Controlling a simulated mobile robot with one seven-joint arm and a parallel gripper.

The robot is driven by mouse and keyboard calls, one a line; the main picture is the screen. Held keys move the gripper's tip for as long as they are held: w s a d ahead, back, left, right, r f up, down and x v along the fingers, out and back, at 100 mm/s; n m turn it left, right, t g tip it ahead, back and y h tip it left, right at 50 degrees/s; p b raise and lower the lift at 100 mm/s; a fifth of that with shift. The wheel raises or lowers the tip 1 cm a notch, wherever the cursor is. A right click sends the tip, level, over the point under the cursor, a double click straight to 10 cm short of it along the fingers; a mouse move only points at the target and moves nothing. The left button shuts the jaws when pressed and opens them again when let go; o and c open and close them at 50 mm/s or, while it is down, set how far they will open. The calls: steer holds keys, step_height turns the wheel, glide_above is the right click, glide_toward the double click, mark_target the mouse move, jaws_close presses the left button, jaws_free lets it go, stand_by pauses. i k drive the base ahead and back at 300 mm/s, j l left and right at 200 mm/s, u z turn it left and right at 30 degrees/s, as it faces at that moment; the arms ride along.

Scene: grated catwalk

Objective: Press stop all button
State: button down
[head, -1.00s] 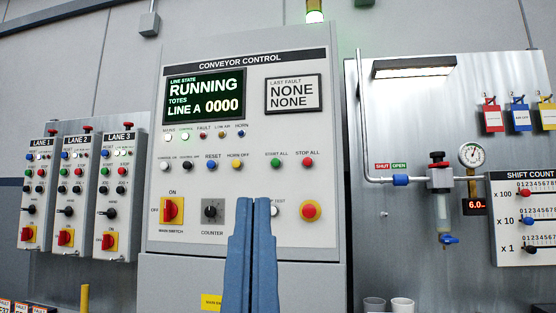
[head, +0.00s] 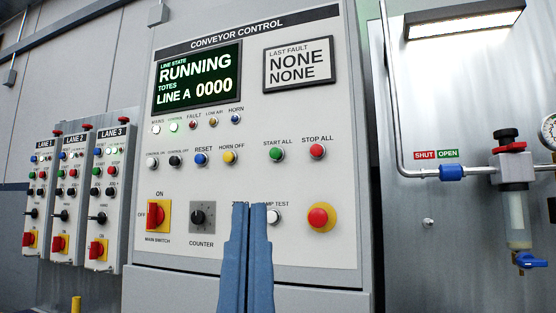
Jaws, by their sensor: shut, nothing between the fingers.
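The conveyor control panel (head: 330,200) fills the middle of the head view. The red stop all button (head: 317,151) sits at its upper right, under a "STOP ALL" label and right of the green start all button (head: 275,154). My gripper (head: 257,206) is blue and shut, with nothing held. Its tips appear below and left of the stop all button, and it covers part of the lower label and button row. The gap between the tips and the panel cannot be judged. The display (head: 197,80) reads "RUNNING" and "LINE A 0000".
A red mushroom button on yellow (head: 320,217) lies below the stop all button. A white lamp test button (head: 273,216) is beside my gripper. A red main switch (head: 157,216) and a counter knob (head: 202,217) are left. Pipe and valve (head: 452,172) stand right; lane boxes (head: 105,200) left.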

mark_target(316, 149)
steer(key=i+l+u, duration=0.1)
steer(key=l, duration=0.2)
steer(key=i+l+u, duration=0.1)
steer(key=i+l, duration=0.15)
steer(key=i+l+u, duration=0.1)
steer(key=l, duration=0.25)
steer(key=i+l, duration=0.15)
steer(key=l, duration=0.15)
steer(key=u, duration=0.05)
